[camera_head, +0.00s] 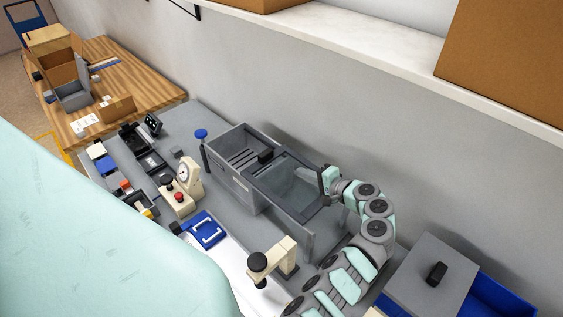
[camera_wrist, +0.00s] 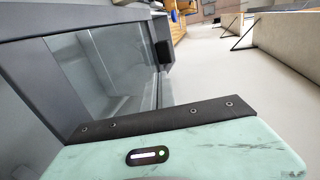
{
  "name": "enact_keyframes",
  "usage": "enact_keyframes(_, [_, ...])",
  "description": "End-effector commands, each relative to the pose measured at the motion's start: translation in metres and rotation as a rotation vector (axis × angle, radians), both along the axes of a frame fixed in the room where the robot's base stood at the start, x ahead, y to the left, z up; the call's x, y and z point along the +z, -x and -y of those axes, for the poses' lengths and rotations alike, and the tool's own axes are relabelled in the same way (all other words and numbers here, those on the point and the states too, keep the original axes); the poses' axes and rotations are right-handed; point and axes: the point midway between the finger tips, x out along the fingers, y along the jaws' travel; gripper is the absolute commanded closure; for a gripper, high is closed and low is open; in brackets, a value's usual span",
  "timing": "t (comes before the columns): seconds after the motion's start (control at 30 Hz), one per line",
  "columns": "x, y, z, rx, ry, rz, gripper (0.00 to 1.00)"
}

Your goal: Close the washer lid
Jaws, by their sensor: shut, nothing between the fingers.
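The washer (camera_head: 232,184) is a grey box by the wall in the head view. Its left part is uncovered and shows dark slats inside. A dark-framed glass lid (camera_head: 290,183) lies to the right of that opening, with a black handle (camera_head: 265,156) at its left end. In the wrist view the glass (camera_wrist: 105,68) and the black handle (camera_wrist: 164,52) lie beyond my gripper. My gripper (camera_head: 326,181) is shut and empty at the lid's right end, on the wall side. Whether it touches the frame cannot be told.
A cream stand with a black knob (camera_head: 258,262) is in front of my arm. A cream gauge (camera_head: 184,180) and blue tray (camera_head: 206,229) are left of the washer. A grey box (camera_head: 425,275) is at right. The wall runs close behind.

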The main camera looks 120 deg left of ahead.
Motion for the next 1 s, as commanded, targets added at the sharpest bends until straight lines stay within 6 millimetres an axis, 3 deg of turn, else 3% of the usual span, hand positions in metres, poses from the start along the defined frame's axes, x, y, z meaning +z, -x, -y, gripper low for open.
enact_keyframes(0.27, [-0.010,0.035,-0.005,0.015,0.004,0.003,1.00])
enact_keyframes(0.7, [-0.031,0.113,-0.028,0.013,0.002,0.005,1.00])
enact_keyframes(1.0, [-0.031,0.133,-0.035,0.008,0.000,0.003,1.00])
